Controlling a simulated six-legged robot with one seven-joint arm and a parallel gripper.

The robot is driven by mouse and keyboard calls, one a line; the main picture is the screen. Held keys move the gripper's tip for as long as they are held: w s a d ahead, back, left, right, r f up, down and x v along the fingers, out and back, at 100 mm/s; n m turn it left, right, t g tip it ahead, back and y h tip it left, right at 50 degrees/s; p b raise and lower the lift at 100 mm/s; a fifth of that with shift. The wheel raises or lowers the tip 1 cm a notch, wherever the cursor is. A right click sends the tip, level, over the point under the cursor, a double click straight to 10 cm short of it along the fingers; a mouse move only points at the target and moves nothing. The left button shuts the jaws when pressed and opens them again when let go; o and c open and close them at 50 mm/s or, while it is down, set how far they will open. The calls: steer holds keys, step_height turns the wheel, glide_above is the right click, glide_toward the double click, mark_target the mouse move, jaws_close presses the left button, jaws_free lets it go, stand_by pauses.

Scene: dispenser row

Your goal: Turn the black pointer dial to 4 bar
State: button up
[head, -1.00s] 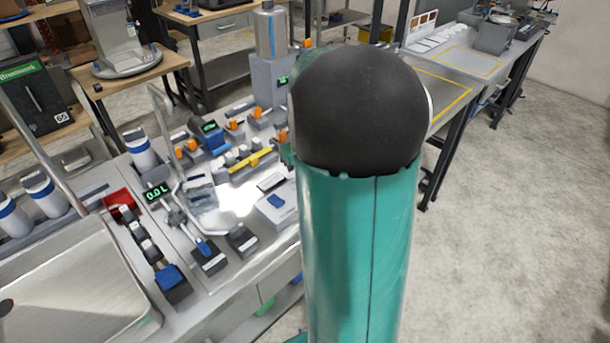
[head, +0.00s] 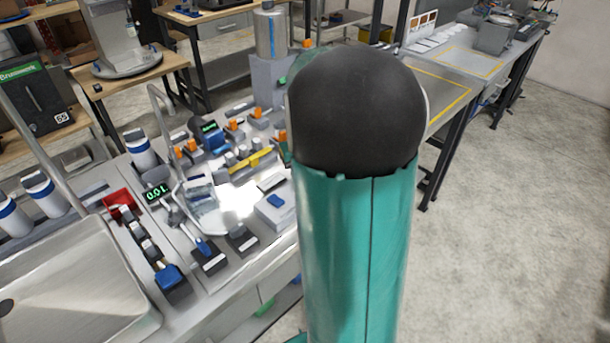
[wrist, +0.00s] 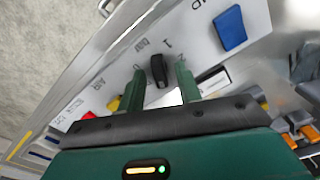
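The black pointer dial (wrist: 159,71) shows in the wrist view on a light panel with printed marks, among them a "1" and what looks like "bar". My gripper (wrist: 160,66) is open, with one green finger on each side of the dial. Gaps show between the fingers and the dial, and I see no clear contact. The full scale and the exact reading cannot be made out. In the head view, my own green arm with its black rounded joint blocks the right of the bench; the gripper and dial cannot be made out there.
A yellow part (wrist: 113,104) and a red part (wrist: 88,115) lie to the lower left. The dispenser bench holds a steel sink (head: 70,285), a tap and several switches; floor is open at right.

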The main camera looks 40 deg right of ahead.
step_height(320, 180, up, 14)
stand_by(0.7)
steer(key=shift+f, duration=0.1)
stand_by(0.3)
steer(key=s+a+n+t, duration=0.2)
steer(key=s+a, duration=0.3)
steer(key=a, duration=0.8)
steer(key=s+a+f+n+t, duration=0.1)
steer(key=s+a, duration=0.5)
steer(key=a, duration=0.8)
steer(key=n+t, duration=0.1)
steer(key=t, duration=0.1)
steer(key=shift+f+n+t, duration=0.25)
steer(key=shift+n+t, duration=0.05)
stand_by(1.5)
